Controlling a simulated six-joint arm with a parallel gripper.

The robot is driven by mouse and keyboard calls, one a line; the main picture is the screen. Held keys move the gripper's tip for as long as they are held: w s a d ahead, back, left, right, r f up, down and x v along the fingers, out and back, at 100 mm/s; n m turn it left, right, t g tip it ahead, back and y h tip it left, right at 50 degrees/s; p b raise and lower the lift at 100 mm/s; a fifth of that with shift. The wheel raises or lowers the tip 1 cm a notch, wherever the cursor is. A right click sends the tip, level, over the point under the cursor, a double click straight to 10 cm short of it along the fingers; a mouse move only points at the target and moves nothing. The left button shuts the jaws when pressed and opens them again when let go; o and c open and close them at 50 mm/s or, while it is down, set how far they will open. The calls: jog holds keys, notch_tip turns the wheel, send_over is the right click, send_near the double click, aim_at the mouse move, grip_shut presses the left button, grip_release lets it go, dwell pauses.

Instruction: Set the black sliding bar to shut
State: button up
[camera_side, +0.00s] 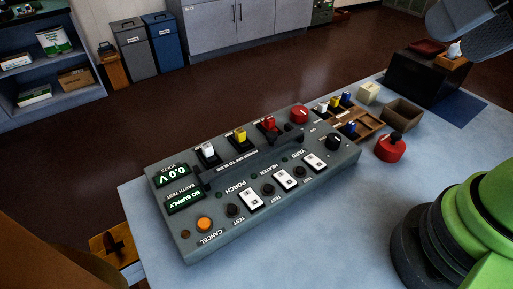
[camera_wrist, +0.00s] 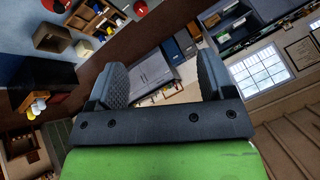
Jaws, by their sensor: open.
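The grey control panel (camera_side: 228,222) lies on the table in the side view. The black sliding bar (camera_side: 268,150) runs lengthwise along its middle, below a row of white, yellow and red toggles, beside lettering that seems to read "POWER OFF TO SLIDE". I cannot tell its exact set position. My gripper (camera_wrist: 163,82) is open and empty in the wrist view, its two dark pads wide apart and facing the room. Part of it seems to show at the top right of the side view, well away from the panel. The bar is not visible in the wrist view.
The panel carries a red button (camera_side: 299,114), a black knob (camera_side: 333,142), an orange cancel button (camera_side: 204,223) and white switches. The table's front middle is clear.

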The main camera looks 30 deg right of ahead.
dwell(0.4)
jog(key=c, duration=0.4)
jog(key=shift+w+a+r, duration=0.1)
jog(key=shift+w, duration=0.25)
jog(key=shift+c, duration=0.3)
jog(key=n+g+h, duration=0.2)
jog(key=n+g, duration=0.5)
jog(key=n, duration=0.6)
send_over(272, 133)
notch_tip(272, 133, down, 14)
jog(key=shift+f, duration=0.25)
notch_tip(272, 133, down, 9)
jog(key=shift+c, duration=0.2)
